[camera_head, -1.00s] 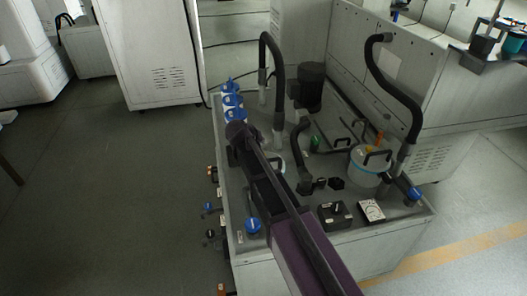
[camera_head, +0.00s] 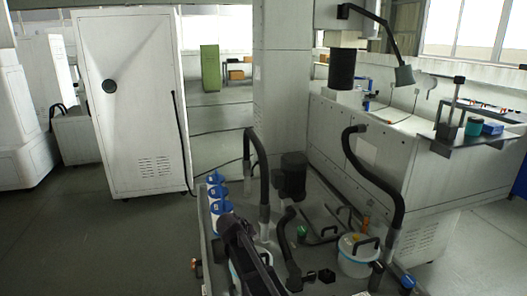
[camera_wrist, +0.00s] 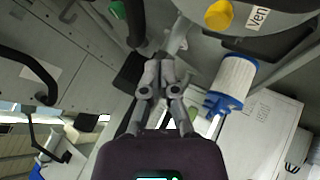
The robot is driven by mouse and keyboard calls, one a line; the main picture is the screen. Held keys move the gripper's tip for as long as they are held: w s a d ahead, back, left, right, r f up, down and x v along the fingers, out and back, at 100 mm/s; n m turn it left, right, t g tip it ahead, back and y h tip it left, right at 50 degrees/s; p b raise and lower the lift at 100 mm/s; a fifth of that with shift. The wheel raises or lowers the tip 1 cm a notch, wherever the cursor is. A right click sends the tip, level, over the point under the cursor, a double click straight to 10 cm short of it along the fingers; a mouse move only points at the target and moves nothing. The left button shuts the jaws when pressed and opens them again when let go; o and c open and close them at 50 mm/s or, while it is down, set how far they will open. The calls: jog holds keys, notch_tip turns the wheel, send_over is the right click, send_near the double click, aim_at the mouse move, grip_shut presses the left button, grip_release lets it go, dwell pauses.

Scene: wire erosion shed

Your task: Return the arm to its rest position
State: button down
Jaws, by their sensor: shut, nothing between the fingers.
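My arm (camera_head: 245,258) reaches up from the bottom edge of the head view, over the near left part of the grey machine tank top. My gripper (camera_wrist: 160,72) shows in the wrist view with its fingers together and nothing between them. In the head view the gripper end is small and dark, just right of the blue-and-white filter cartridges (camera_head: 217,200). The wrist view is tilted. It shows a blue-and-white cylinder (camera_wrist: 233,80) to the right of the fingers and a yellow knob (camera_wrist: 219,14) above them.
A dark pump motor (camera_head: 291,176), black hoses (camera_head: 263,170) and a white lidded canister (camera_head: 357,258) stand on the tank top. A tall white cabinet (camera_head: 135,100) is at the back left. A shelf (camera_head: 470,143) juts out at the right. The floor at left is clear.

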jog(key=s+d+r+g+y+p, duration=0.1)
jog(key=s+d+g+p, duration=0.1)
jog(key=s+d, duration=0.5)
jog(key=s+d+r+m+g+y+p, duration=0.1)
jog(key=s+d+r+g+y+p, duration=0.1)
jog(key=s+d+p, duration=0.2)
jog(key=s+d+r+m+g+y+p, duration=0.1)
jog(key=s+d+r+g+p, duration=0.1)
jog(key=s+d, duration=0.8)
jog(key=s+g+p, duration=0.1)
jog(key=s, duration=0.2)
jog(key=shift+s+y, duration=0.2)
jog(key=shift+y, duration=0.2)
dwell(0.5)
